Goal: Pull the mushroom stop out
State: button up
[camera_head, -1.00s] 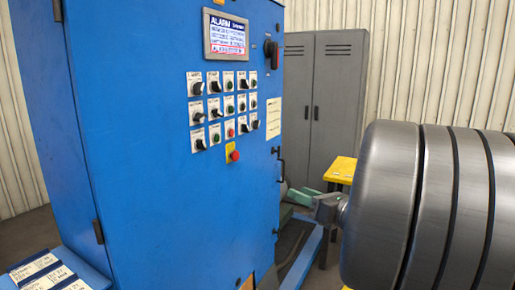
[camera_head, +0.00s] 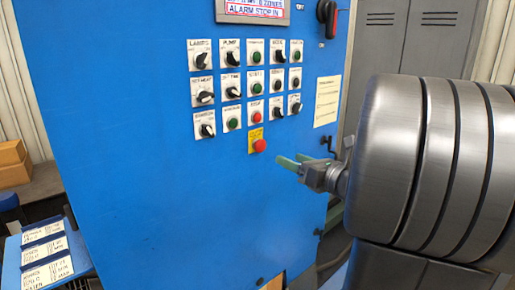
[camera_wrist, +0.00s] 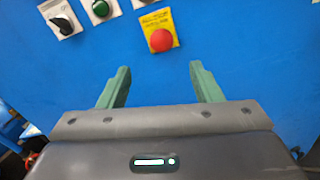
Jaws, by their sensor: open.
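The mushroom stop (camera_head: 260,146) is a red round button on a yellow plate, low on the blue cabinet door (camera_head: 150,180), under the rows of switches. In the wrist view the mushroom stop (camera_wrist: 161,40) lies ahead of my gripper (camera_wrist: 160,78), roughly centred between its two green fingers and beyond their tips. The fingers are spread apart with nothing between them. In the head view my gripper (camera_head: 287,162) is just right of the stop and a little lower. The fingers do not touch the stop. A display (camera_head: 253,8) at the top reads "ALARM STOP IN".
Rows of knobs and lamps (camera_head: 233,90) sit close above the stop. A rotary main switch (camera_head: 327,15), a paper note (camera_head: 326,100) and a door handle (camera_head: 327,146) are to the right. A grey locker (camera_head: 405,45) stands behind. Cards (camera_head: 45,250) lie at lower left. The door below the stop is clear.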

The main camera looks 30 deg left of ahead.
aim_at(263, 146)
jog(key=p+x, duration=0.1)
jog(key=x, duration=1)
jog(key=shift+w+a, duration=0.1)
jog(key=shift+w, duration=0.1)
